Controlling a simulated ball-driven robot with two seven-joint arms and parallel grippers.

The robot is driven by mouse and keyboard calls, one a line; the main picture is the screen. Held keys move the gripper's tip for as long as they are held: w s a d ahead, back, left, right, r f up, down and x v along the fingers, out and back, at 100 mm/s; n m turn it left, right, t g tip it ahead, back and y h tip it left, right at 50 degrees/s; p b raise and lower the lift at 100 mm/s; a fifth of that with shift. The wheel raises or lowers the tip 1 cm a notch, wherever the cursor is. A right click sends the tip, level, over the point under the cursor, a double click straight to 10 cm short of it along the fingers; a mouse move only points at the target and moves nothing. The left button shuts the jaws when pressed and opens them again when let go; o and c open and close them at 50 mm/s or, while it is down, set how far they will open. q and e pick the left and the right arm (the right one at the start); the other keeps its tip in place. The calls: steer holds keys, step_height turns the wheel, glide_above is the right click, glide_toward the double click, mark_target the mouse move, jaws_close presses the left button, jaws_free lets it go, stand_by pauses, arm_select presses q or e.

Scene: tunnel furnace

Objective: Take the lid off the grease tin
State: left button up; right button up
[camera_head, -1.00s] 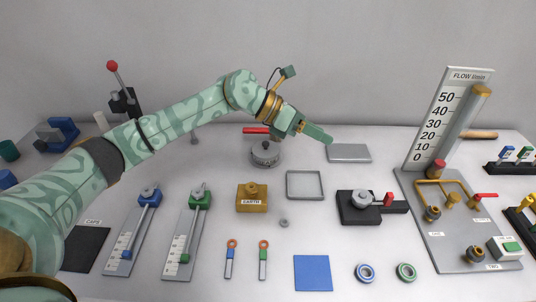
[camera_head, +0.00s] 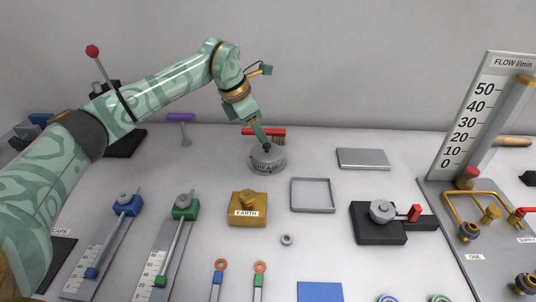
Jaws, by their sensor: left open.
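The grease tin (camera_head: 266,164) is a round grey tin with dark lettering on its side. It stands upright on the bench in the upper middle, with its grey lid (camera_head: 267,151) on top. My left gripper (camera_head: 266,147) points down over the lid, with its fingertips at the small knob on top. The gripper is open. The fingers hide part of the knob, and I cannot tell whether they touch it. My right gripper is not in view.
A red-handled brush (camera_head: 275,132) is right behind the tin. A brass EARTH block (camera_head: 247,207) stands in front. A shallow grey tray (camera_head: 312,195) and a flat grey plate (camera_head: 363,159) lie to the right. Bare bench lies between tin and plate.

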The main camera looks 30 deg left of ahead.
mark_target(266, 144)
arm_select(q)
steer(key=b+x, duration=0.2)
steer(key=x, duration=0.3)
steer(key=shift+w+f, duration=0.15)
steer(key=shift+f, duration=0.15)
steer(key=shift+r, duration=0.2)
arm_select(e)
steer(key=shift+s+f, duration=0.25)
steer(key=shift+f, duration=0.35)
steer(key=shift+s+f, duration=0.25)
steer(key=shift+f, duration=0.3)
arm_select(q)
jaws_close()
